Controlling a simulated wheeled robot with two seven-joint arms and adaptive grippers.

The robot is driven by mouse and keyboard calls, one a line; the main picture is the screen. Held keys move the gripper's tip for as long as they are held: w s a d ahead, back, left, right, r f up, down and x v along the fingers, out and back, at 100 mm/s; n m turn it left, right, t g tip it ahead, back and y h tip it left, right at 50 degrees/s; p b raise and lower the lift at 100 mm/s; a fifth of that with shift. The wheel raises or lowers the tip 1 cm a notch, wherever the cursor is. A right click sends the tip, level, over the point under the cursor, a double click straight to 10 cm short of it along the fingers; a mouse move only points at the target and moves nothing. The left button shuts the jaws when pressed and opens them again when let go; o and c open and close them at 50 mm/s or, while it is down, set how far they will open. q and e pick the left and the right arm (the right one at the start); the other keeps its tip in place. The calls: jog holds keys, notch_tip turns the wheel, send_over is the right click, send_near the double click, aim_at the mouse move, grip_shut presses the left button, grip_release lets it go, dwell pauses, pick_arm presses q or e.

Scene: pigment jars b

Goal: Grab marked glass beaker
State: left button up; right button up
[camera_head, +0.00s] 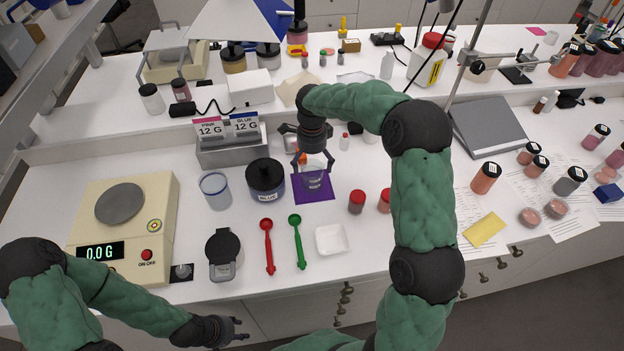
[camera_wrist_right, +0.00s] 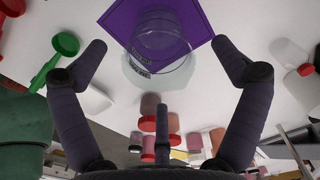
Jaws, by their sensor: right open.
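The marked glass beaker (camera_head: 313,180) stands on a purple mat (camera_head: 327,196) in the middle of the bench. It is clear, with dark print on its side, and looks empty. My right gripper (camera_head: 315,164) is above it, fingers pointing down. In the right wrist view the beaker (camera_wrist_right: 158,50) lies between the two spread fingers of my right gripper (camera_wrist_right: 160,47), with gaps on both sides. The fingers are open and hold nothing. My left gripper (camera_head: 240,330) is empty at the bottom of the head view, in front of the bench, its fingers apart.
A blue-labelled jar (camera_head: 265,180) and a blue-rimmed cup (camera_head: 215,190) stand left of the mat. Red (camera_head: 268,247) and green (camera_head: 297,242) spoons and a white dish (camera_head: 331,239) lie in front. Red-lidded jars (camera_head: 356,202) stand to the right. A scale (camera_head: 160,205) is further left.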

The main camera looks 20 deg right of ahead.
aim_at(312, 174)
jog(key=shift+f+b, duration=0.55)
jog(key=shift+f, duration=2.2)
jog(key=shift+s, duration=0.1)
jog(key=c, duration=1.3)
